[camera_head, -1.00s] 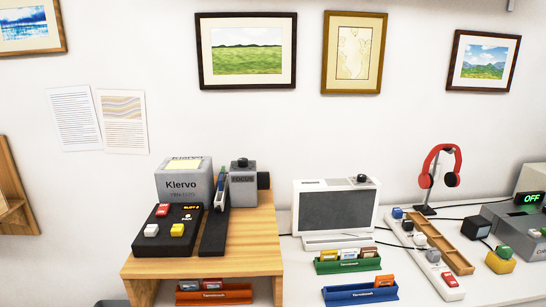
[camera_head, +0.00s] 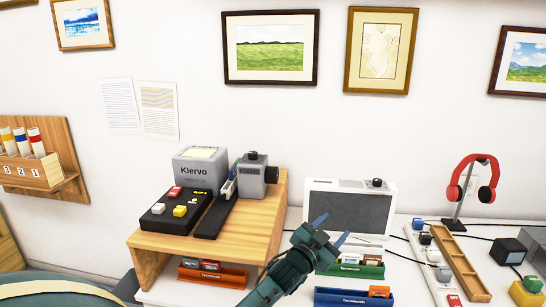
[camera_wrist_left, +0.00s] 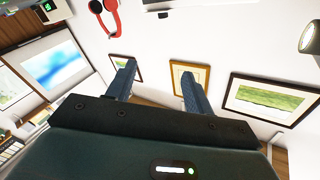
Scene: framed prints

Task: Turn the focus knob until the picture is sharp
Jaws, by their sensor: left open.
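A grey box (camera_head: 257,180) with a label that looks like FOCUS stands on the wooden stand, with a black knob (camera_head: 252,155) on top. My left gripper (camera_head: 330,231) is open and empty, to the right of the stand and in front of a white device with a dark screen (camera_head: 348,209). It is clear of the FOCUS box and its knob. The left wrist view shows its two fingers (camera_wrist_left: 157,85) apart with nothing between them. That view also shows a large framed picture (camera_wrist_left: 55,62), blurry blue and white. My right gripper is not in view.
A grey Klervo box (camera_head: 201,170) and a black button panel (camera_head: 174,208) share the stand (camera_head: 262,225). The white device has its own black knob (camera_head: 377,183). An orange tray (camera_head: 213,276) and a green tray (camera_head: 350,270) are near my left arm. Red headphones (camera_head: 474,178) hang at right.

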